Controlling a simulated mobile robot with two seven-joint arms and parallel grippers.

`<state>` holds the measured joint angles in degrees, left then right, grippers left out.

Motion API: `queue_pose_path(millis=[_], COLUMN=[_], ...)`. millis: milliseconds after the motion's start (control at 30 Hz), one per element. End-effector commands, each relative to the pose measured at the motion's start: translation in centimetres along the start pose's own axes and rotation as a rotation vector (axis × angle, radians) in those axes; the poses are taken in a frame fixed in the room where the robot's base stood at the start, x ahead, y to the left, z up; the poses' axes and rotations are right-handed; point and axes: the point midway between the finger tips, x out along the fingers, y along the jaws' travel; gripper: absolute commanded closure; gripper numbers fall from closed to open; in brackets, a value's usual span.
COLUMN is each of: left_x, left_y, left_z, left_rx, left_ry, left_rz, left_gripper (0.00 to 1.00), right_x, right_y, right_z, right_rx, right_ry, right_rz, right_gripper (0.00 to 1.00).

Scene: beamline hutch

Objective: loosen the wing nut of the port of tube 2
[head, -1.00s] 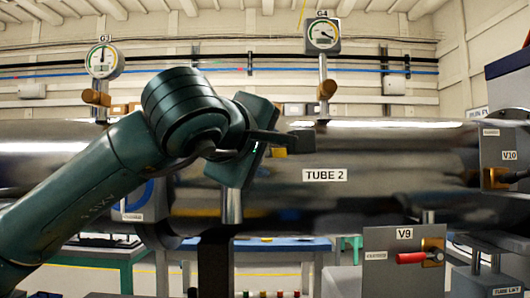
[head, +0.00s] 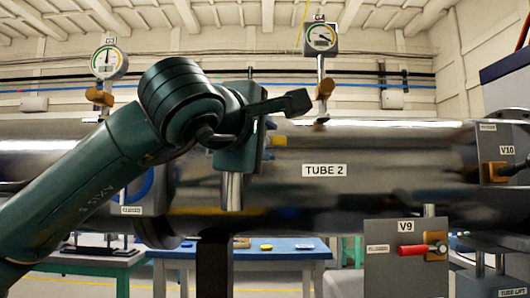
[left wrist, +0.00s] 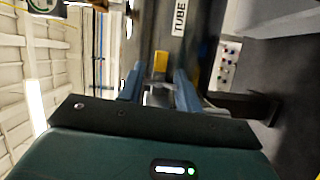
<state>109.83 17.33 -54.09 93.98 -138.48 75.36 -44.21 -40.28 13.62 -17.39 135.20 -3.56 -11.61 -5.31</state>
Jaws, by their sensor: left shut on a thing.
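Tube 2 (head: 405,172) is a large dark, shiny horizontal cylinder across the head view, with its label (head: 324,171). My left gripper (head: 266,138) is at the near face of the tube, left of the label. In the left wrist view its two blue fingers (left wrist: 158,92) are closed around a small grey part, apparently the wing nut (left wrist: 158,98). A yellow block (left wrist: 160,63) shows just beyond the fingertips, and also beside the gripper in the head view (head: 279,141). My gripper hides most of the port. My right gripper is not in view.
Gauges G3 (head: 108,62) and G4 (head: 320,38) stand above the tube on stems. The V9 panel (head: 405,262) with a red handle (head: 413,251) is below right, the V10 box (head: 505,152) at far right. A blue table (head: 290,247) stands behind.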

Motion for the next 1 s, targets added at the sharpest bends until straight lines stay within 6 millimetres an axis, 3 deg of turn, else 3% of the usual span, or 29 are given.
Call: queue_pose_path(millis=[233, 267, 500, 800, 1000], left_x=[0.0, 0.0, 0.0, -0.3, -3.3], left_y=[0.0, 0.0, 0.0, 0.0, 0.1], left_z=[0.0, 0.0, 0.0, 0.0, -0.1], left_rx=[-0.001, 0.0, 0.0, 0.001, 0.003], left_ry=[0.0, 0.0, 0.0, 0.0, 0.001], left_rz=[-0.002, -0.002, -0.002, -0.002, 0.002], left_gripper=[0.89, 0.63, 0.44, 0.44, 0.44], right_x=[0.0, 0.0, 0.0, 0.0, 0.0], right_y=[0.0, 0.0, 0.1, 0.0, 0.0], right_z=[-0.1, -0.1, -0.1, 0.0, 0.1], right_rx=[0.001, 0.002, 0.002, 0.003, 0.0], right_ry=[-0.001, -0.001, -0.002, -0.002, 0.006], right_rz=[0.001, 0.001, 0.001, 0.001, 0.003], right_gripper=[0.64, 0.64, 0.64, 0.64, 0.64])
